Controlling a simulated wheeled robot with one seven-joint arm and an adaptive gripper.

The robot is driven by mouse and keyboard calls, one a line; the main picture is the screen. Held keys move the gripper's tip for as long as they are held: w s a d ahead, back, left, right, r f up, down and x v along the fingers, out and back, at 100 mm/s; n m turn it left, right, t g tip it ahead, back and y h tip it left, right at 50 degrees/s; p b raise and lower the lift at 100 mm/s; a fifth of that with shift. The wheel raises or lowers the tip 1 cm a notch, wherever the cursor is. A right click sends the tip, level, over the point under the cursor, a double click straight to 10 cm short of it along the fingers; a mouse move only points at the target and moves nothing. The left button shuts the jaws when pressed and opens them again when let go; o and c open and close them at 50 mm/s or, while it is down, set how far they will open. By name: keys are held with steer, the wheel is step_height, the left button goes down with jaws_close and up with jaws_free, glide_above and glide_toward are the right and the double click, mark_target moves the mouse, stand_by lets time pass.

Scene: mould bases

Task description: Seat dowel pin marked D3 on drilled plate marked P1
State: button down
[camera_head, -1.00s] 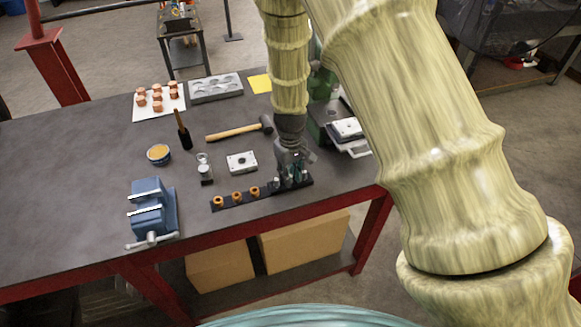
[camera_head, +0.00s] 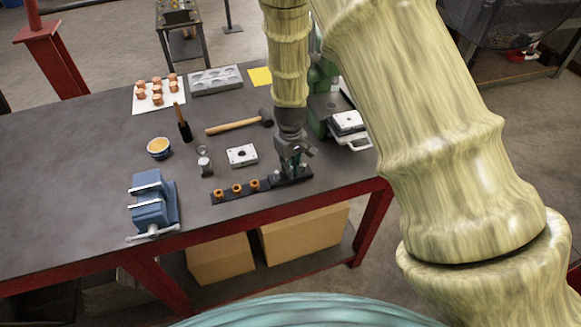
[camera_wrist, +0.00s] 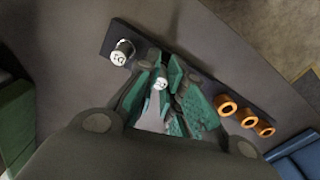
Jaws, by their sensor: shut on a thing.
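My gripper (camera_wrist: 160,88) has its green fingers shut on a dowel pin (camera_wrist: 161,84) with a pale marked top. The mark is too small to read. In the head view my gripper (camera_head: 292,172) is low at the right end of a dark rack (camera_head: 226,193); I cannot tell whether the pin is clear of it. Another pale-topped pin (camera_wrist: 122,53) stands in the rack beside the fingers, its mark unclear. A pale plate with a dark centre hole (camera_head: 242,155) lies on the table behind the rack. Its mark is not legible, so I cannot confirm P1.
Several orange bushings (camera_head: 237,188) stand in the rack's left part. A blue vise (camera_head: 151,205), small metal weight (camera_head: 205,166), amber-filled bowl (camera_head: 159,147) and hammer (camera_head: 235,124) lie around the plate.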

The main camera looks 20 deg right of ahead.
steer(key=shift+r+p, duration=0.45)
steer(key=shift+r, duration=0.3)
steer(key=shift+r, duration=0.2)
